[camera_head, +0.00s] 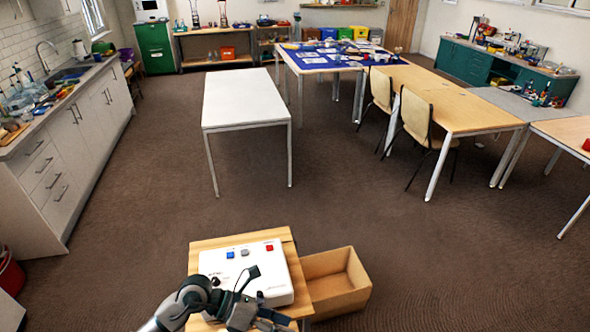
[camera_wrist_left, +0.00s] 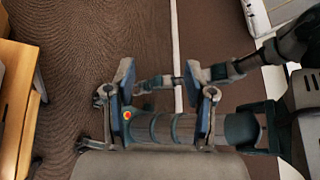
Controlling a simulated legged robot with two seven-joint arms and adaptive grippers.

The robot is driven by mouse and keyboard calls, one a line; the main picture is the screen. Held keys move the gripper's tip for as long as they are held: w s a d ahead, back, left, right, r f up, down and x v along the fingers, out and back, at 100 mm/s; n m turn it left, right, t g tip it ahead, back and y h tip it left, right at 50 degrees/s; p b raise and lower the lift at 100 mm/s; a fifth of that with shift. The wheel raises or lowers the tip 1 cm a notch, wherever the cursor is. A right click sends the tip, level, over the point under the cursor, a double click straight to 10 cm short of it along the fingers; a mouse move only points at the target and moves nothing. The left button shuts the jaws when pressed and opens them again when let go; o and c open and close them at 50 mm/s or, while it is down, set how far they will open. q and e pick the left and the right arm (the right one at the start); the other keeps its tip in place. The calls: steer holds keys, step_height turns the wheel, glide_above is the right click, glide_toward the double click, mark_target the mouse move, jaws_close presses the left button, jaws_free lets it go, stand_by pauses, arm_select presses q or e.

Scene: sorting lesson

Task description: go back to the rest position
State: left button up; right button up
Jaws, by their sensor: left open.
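My left gripper (camera_head: 262,292) is at the bottom of the head view, in front of the near edge of a white box and over the small wooden table. In the left wrist view its two fingers (camera_wrist_left: 165,95) stand wide apart with nothing held between them. Dark parts of my own body show behind and to the right of the fingers.
The white box (camera_head: 215,262) with blue, grey and red buttons lies on the small wooden table (camera_head: 205,243). An empty open cardboard box (camera_head: 335,285) is beside it on the right. A white table (camera_head: 245,98) stands farther ahead, with open carpet between.

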arm_select(q)
steer(key=d+r+n+t+h, duration=0.3)
steer(key=r+n+h, duration=0.3)
steer(key=r+h, duration=0.2)
steer(key=w+a+r+n+t+y, duration=0.25)
steer(key=w+a+n+t, duration=0.35)
steer(key=n+t, duration=0.9)
steer(key=w+a+f+n+t+y, duration=0.2)
steer(key=w+a+f+n+y, duration=0.1)
steer(key=a+f+n+y, duration=1.15)
steer(key=s+a+f+n+g+y, duration=0.1)
steer(key=s+f+n+g+y, duration=0.6)
steer(key=f, duration=0.9)
steer(key=s+f+n+g+h, duration=0.2)
steer(key=s+f+g, duration=0.2)
steer(key=s, duration=0.4)
steer(key=s+f+n+g+h, duration=0.1)
steer(key=s+f+g, duration=0.35)
steer(key=s, duration=0.45)
steer(key=s+x, duration=0.1)
steer(key=x, duration=1.2)
steer(key=s+f, duration=0.7)
steer(key=f, duration=0.5)
steer(key=s+a+f+g, duration=0.1)
steer(key=s+f, duration=0.7)
steer(key=f, duration=0.5)
steer(key=shift+f, duration=0.3)
steer(key=shift+a, duration=0.15)
steer(key=shift+c, duration=1.3)
